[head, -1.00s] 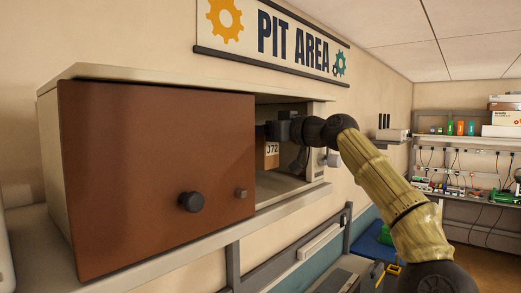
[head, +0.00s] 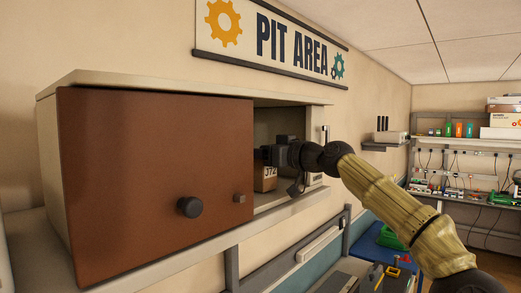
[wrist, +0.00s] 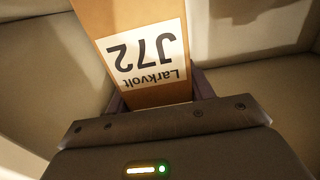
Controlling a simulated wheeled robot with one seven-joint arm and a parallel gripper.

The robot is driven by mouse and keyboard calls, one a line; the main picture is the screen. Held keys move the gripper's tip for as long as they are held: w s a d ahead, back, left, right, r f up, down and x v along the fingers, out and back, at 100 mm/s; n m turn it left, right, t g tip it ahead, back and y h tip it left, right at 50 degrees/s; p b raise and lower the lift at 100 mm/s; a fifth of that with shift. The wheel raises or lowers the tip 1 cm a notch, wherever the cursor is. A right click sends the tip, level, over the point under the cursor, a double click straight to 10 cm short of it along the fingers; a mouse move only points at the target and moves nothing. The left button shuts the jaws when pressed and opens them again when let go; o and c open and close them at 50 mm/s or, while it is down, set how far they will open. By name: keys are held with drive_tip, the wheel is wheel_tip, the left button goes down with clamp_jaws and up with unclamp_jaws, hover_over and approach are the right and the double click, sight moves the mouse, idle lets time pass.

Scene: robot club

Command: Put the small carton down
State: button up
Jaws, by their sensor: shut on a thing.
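The small carton (head: 266,184) is brown cardboard with a white label reading J72. It is inside the open right part of the wall cabinet (head: 205,86), low over the cabinet floor; I cannot tell whether it touches it. My gripper (head: 270,157) reaches in from the right and is shut on the carton's upper part. In the wrist view the carton (wrist: 113,22) sits between my fingers (wrist: 158,97), its label upside down and reading Larkvolt J72.
The brown door panel (head: 140,170) with a dark knob (head: 190,207) covers the cabinet's left part. The cabinet's top and side walls bound the opening closely. A small wall shelf (head: 386,146) holding a box is further right. Stocked shelving (head: 465,160) stands at the far right.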

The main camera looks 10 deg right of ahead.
drive_tip(key=shift+w+a, duration=0.1)
drive_tip(key=shift+a, duration=0.1)
drive_tip(key=shift+f, duration=0.2)
drive_tip(key=o, duration=1.1)
drive_tip(key=shift+r, duration=0.1)
drive_tip(key=shift+c, duration=0.2)
drive_tip(key=shift+d+r, duration=0.1)
drive_tip(key=shift+r, duration=0.05)
drive_tip(key=shift+s+d+f+b, duration=0.2)
drive_tip(key=shift+b, duration=0.15)
drive_tip(key=b+v, duration=0.6)
drive_tip(key=v, duration=0.5)
drive_tip(key=shift+s+r, duration=0.15)
drive_tip(key=shift+s, duration=0.1)
